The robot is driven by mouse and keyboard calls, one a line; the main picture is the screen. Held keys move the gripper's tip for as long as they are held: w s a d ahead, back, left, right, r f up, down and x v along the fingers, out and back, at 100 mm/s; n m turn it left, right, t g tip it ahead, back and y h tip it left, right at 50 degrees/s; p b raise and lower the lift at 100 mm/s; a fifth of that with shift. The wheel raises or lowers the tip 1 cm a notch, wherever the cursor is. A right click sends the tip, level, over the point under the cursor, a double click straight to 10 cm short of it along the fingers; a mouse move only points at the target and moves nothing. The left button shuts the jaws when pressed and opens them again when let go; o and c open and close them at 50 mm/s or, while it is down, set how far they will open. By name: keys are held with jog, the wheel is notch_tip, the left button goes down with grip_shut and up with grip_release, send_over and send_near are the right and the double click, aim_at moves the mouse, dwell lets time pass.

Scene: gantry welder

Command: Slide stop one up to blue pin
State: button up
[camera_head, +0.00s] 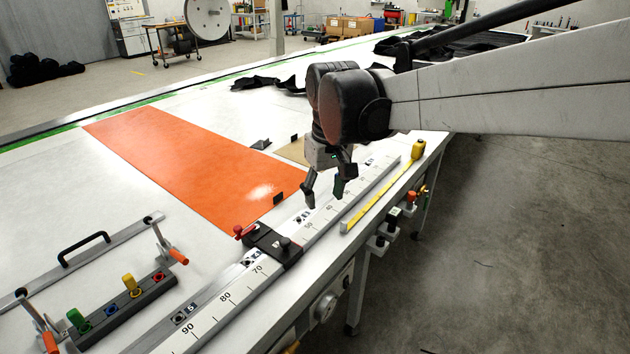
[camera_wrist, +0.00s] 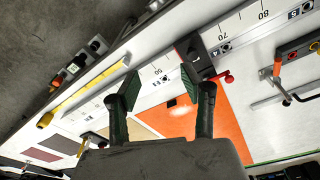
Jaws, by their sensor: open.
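The stop (camera_head: 272,245), a black block with a red-handled lever, sits across the white numbered rail (camera_head: 232,288), just below the 60s and above the 70 mark. It also shows in the wrist view (camera_wrist: 203,66), partly hidden behind one finger. I cannot read a number on it. My gripper (camera_head: 325,194) is open and empty above the rail, on the far side of the stop. In the wrist view its fingers (camera_wrist: 160,88) are spread, with the rail behind them. I cannot make out a blue pin; a blue-ringed socket (camera_head: 111,309) shows in the dark pin block (camera_head: 149,295).
Green (camera_head: 76,320) and yellow (camera_head: 130,285) pins stand in the block at lower left. A clamp bar with orange-tipped levers (camera_head: 95,255) lies beside it. An orange sheet (camera_head: 185,160) covers the table behind the rail. A yellow tape measure (camera_head: 418,150) lies extended along the front edge.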

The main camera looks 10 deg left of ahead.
jog(key=n+g, duration=0.1)
jog(key=n, duration=0.1)
send_over(284, 240)
notch_tip(284, 240, down, 4)
jog(key=shift+h, duration=0.4)
notch_tip(284, 240, down, 14)
jog(key=shift+p, duration=0.4)
grip_shut()
